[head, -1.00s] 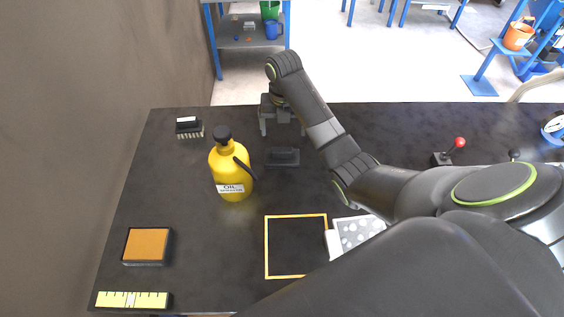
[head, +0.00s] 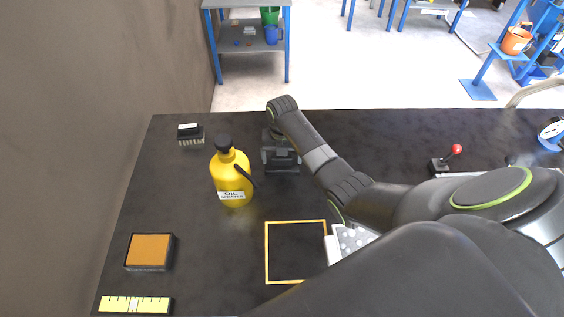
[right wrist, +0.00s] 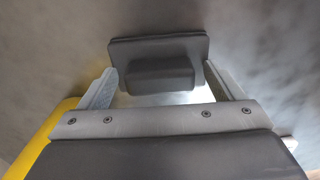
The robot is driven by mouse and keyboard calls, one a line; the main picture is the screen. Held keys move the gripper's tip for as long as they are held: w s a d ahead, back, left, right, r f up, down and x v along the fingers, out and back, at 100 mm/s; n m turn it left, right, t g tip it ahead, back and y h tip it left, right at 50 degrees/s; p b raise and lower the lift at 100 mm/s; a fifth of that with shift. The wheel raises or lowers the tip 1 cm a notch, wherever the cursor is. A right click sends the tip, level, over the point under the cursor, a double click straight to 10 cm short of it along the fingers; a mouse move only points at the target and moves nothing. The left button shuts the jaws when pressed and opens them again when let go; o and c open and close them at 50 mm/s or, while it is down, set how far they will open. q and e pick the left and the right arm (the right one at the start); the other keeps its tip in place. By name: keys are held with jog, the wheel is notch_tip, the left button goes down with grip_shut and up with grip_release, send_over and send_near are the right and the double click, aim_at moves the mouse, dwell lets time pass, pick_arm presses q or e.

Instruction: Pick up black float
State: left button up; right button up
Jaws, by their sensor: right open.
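The black float, a dark flat plate with a block handle on top, shows in the right wrist view (right wrist: 158,48). It lies on the dark table; in the head view my right gripper mostly covers it. My right gripper (head: 281,159) is low over the float, pointing down and open. In the right wrist view, its fingers (right wrist: 160,69) are spread on either side of the handle, with gaps visible. I cannot tell whether the fingertips touch the plate. My left gripper is not in view.
A yellow oil bottle (head: 232,178) stands close to the left of my right gripper. A black brush (head: 190,136), an orange-topped block (head: 149,251) and a yellow scale strip (head: 135,304) lie farther left. A yellow square outline (head: 267,252) marks clear table in front.

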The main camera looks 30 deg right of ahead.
jog(key=c, duration=1.3)
jog(key=shift+r, duration=0.1)
notch_tip(320, 180, up, 10)
jog(key=shift+f+b, duration=0.1)
jog(key=shift+b, duration=0.55)
